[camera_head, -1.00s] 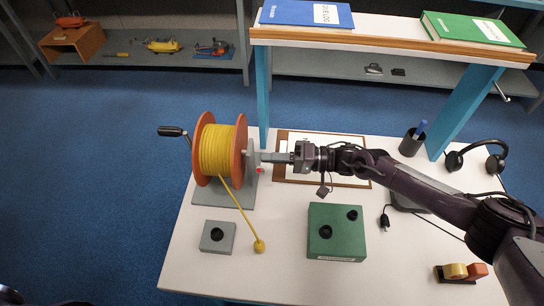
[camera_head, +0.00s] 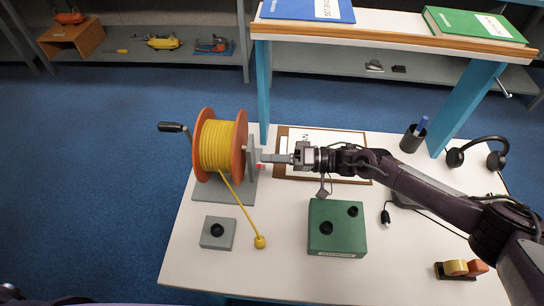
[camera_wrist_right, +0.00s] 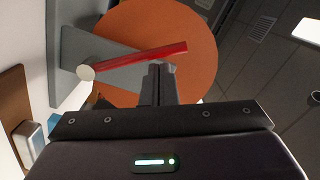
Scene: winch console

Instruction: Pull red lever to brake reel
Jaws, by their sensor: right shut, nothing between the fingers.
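The reel (camera_head: 218,146) is wound with yellow line between orange flanges and stands on a grey bracket (camera_head: 250,170) at the left of the table. The red lever (camera_wrist_right: 140,61) shows in the right wrist view as a thin bar across the grey bracket, with a pale round end at its left. In the head view only a small red bit of it (camera_head: 261,167) shows beside my gripper. My right gripper (camera_head: 266,157) is shut and empty, its tips close to the lever and bracket. It also shows in the wrist view (camera_wrist_right: 157,72); contact with the lever cannot be told. My left gripper is out of view.
A black-handled crank (camera_head: 172,127) sticks out left of the reel. A yellow cord runs to a ball (camera_head: 260,242). A grey box (camera_head: 218,233) and a green box (camera_head: 336,228) stand in front. A clipboard (camera_head: 279,165) lies under my forearm. A shelf (camera_head: 390,37) stands behind.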

